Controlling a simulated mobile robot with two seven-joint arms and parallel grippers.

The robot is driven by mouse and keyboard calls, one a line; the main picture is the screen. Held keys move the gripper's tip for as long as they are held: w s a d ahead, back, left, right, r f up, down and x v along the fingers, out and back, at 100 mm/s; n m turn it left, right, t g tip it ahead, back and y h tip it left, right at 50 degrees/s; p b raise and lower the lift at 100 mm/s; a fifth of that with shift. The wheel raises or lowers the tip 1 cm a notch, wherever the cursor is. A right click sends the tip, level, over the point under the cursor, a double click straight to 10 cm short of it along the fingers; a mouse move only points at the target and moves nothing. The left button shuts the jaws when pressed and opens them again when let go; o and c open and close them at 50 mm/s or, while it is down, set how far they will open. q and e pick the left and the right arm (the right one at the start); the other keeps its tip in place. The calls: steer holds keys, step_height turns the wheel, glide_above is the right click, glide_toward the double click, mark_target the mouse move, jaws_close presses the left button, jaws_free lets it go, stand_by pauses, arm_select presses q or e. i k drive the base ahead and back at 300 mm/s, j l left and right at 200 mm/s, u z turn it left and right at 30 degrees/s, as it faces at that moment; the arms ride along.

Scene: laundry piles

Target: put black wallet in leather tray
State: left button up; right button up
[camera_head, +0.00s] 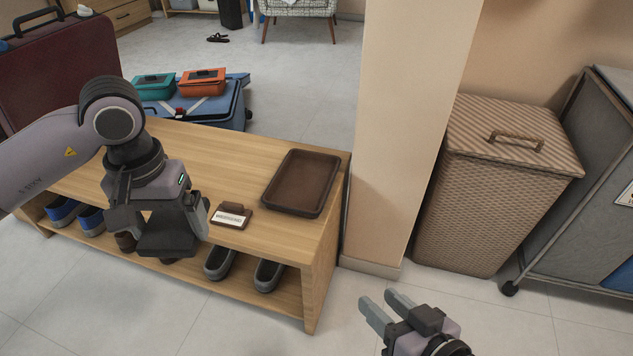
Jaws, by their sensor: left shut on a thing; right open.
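The brown leather tray (301,182) lies empty at the right end of the wooden bench. My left gripper (155,218) is shut on the black wallet (168,242), which shows as a dark flat shape below the fingers. It is held near the bench's front edge, left of the tray and apart from it. The fingers partly hide the wallet. My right gripper (384,309) is open and empty above the floor, to the right of the bench.
A small labelled stand (231,215) sits on the bench (212,165) between the wallet and tray. Shoes (268,274) stand on the lower shelf. A beige pillar (405,130) rises just right of the bench, with a wicker hamper (490,200) beyond.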

mark_target(299, 193)
steer(key=i+l, duration=0.1)
steer(key=l, duration=0.55)
steer(key=i+l, duration=0.5)
steer(key=i, duration=0.2)
